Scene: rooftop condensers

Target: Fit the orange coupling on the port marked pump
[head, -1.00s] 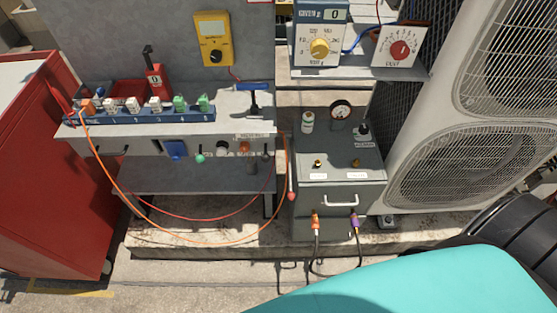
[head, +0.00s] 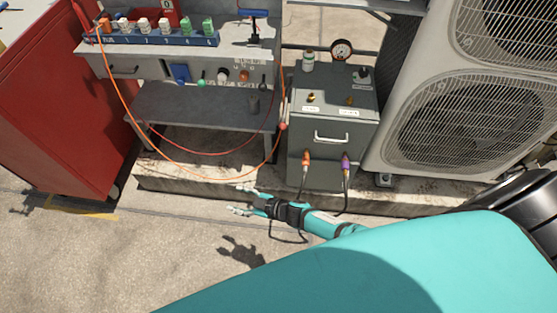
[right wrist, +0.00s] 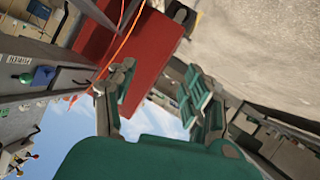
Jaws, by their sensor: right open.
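An orange coupling (head: 306,158) with a dark hose sits on the front of the grey cabinet (head: 320,172), left of a purple coupling (head: 346,163) with its own hose. Two brass ports stand on the cabinet's sloped top, a left port (head: 311,98) and a right port (head: 349,101). Each has a white label below it, too small to read, so I cannot tell which is marked pump. My right gripper (head: 241,200) is open and empty, left of and lower in the picture than the couplings. Its spread fingers (right wrist: 158,88) show in the right wrist view. My left gripper is not in view.
A workbench (head: 190,100) with a blue connector rack (head: 150,37) stands at the left, with an orange cable (head: 135,125) looping below. A red cabinet (head: 50,110) is far left, a condenser (head: 450,120) right. Paving in front is clear; a concrete ledge (head: 225,188) runs below.

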